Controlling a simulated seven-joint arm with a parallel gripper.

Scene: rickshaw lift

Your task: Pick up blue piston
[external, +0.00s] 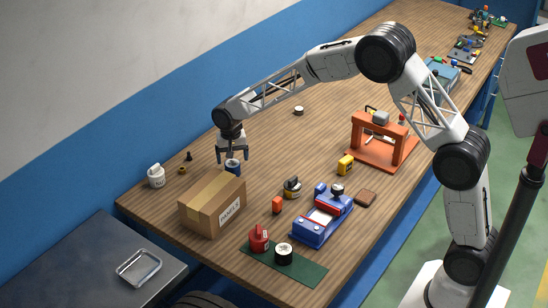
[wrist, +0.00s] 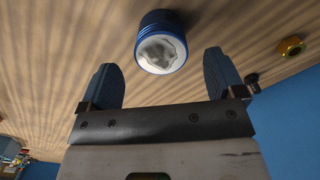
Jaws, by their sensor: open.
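The blue piston (external: 233,168) stands on the wooden table behind the cardboard box, partly hidden by the box and my gripper in the external view. In the wrist view the blue piston (wrist: 161,42) shows as a ribbed blue cylinder with a pale, grey-stained end, near the top middle. My gripper (external: 233,156) points down, just above and beside the piston. In the wrist view my gripper (wrist: 161,75) is open, with two dark blue fingers spread wider than the piston. The piston lies ahead of the gap, and nothing is held.
The cardboard box (external: 213,207) is close in front of the piston. A white bottle (external: 156,176) and small brass nut (external: 182,170) are to the left. A blue vise (external: 321,216), orange press (external: 379,141) and yellow block (external: 346,165) stand right. Table behind is mostly clear.

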